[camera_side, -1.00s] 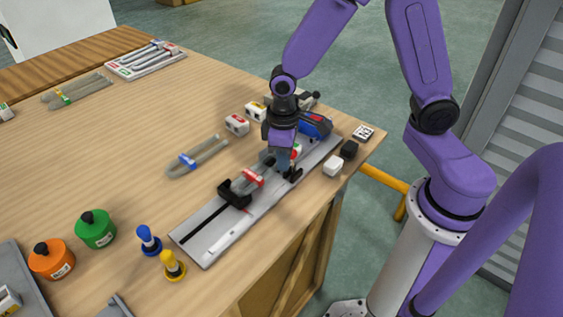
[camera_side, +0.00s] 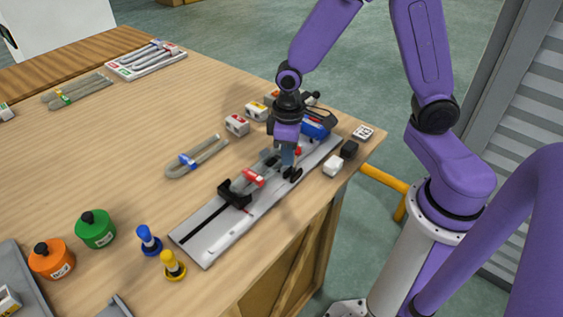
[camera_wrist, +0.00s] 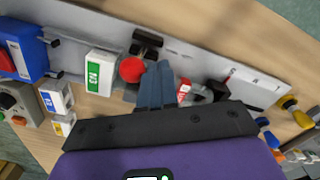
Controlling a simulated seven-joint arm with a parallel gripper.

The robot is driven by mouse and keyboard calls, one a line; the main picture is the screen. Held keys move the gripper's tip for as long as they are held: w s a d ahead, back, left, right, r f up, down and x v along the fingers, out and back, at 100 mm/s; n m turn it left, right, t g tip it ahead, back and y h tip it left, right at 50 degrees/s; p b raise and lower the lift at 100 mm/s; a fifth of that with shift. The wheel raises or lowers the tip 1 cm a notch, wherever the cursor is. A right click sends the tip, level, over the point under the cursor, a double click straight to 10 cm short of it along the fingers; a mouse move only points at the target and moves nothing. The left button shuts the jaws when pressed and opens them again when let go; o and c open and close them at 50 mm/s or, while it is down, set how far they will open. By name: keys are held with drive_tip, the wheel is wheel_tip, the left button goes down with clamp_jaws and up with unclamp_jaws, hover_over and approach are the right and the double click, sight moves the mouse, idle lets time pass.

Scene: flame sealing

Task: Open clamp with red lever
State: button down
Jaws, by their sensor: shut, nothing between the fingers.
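The clamp with the red lever has a black base (camera_side: 293,174) on the grey rail, beside my fingers. In the wrist view its black body (camera_wrist: 146,44) sits at the top, with the round red lever end (camera_wrist: 132,69) just left of my fingertips. My gripper (camera_side: 287,168) points down at the rail. In the wrist view its fingers (camera_wrist: 160,68) are together and hold nothing. They are very close to the red end; I cannot tell whether they touch it. The lever's shaft is mostly hidden, so its angle is unclear.
The grey rail (camera_side: 207,242) also carries a red-and-white piece (camera_side: 253,178), a black holder (camera_side: 234,194) and a blue device (camera_side: 315,127). A white block marked N3 (camera_wrist: 101,71) stands left of the fingers. A U-shaped tube (camera_side: 197,157) lies behind the rail.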

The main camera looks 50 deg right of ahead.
drive_tip(key=shift+d, duration=0.45)
drive_tip(key=shift+a, duration=0.65)
wheel_tip(320, 180, up, 8)
idle(0.7)
drive_tip(key=shift+s, duration=0.1)
drive_tip(key=s+d+r+n, duration=0.1)
drive_tip(key=s+n, duration=0.2)
drive_tip(key=s, duration=0.6)
drive_tip(key=s+d+r+n, duration=0.1)
drive_tip(key=s+n, duration=0.2)
drive_tip(key=s, duration=0.6)
drive_tip(key=shift+r+n, duration=0.3)
drive_tip(key=shift+r, duration=0.05)
drive_tip(key=shift+s+d, duration=0.1)
